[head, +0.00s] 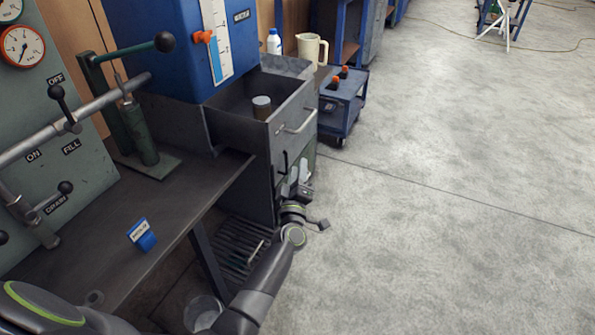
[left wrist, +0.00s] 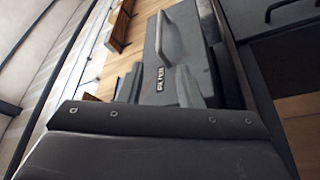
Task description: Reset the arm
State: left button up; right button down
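My left arm (head: 262,280) reaches forward from the lower left in the head view. My left gripper (head: 298,175) is low beside the front of the grey cabinet, below the pulled-out drawer (head: 290,128). Its fingers look apart, with nothing seen between them. In the left wrist view the gripper (left wrist: 158,88) points toward a grey front with a handle (left wrist: 160,35) and a label that seems to read FILTER. I cannot tell whether the fingers touch that front. My right gripper is in neither view.
The drawer holds a short metal cylinder (head: 261,107). A bench (head: 185,205) with a green hand pump (head: 140,130) and blue block (head: 142,235) is left. A bucket (head: 202,313) stands below. A blue cart (head: 342,103) is behind the drawer; the floor (head: 450,220) to the right is clear.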

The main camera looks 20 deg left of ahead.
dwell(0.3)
